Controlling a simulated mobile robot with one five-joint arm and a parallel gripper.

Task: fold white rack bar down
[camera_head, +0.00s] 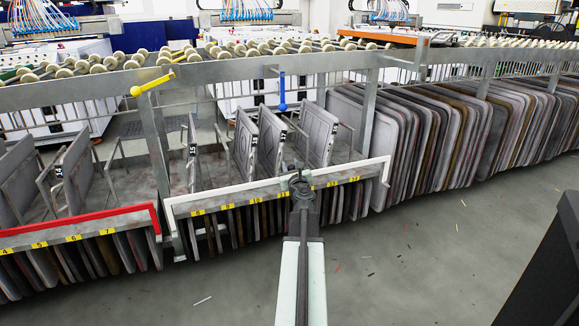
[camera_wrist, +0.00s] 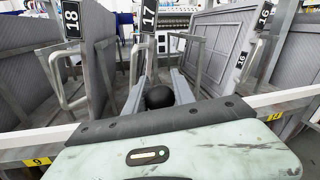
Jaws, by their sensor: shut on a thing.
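The white rack bar (camera_head: 228,190) runs along the front top edge of the rack, above a row of yellow number labels. Its right end (camera_head: 386,170) bends around the corner. In the wrist view its right part (camera_wrist: 280,97) shows beside my gripper's body. My gripper (camera_head: 300,182) is at the bar's middle, reaching over it from the front. In the wrist view its two fingers (camera_wrist: 159,88) flank a black ball.
A red bar (camera_head: 85,224) fronts the rack section to the left. Grey panels (camera_head: 322,135) stand behind the bar.

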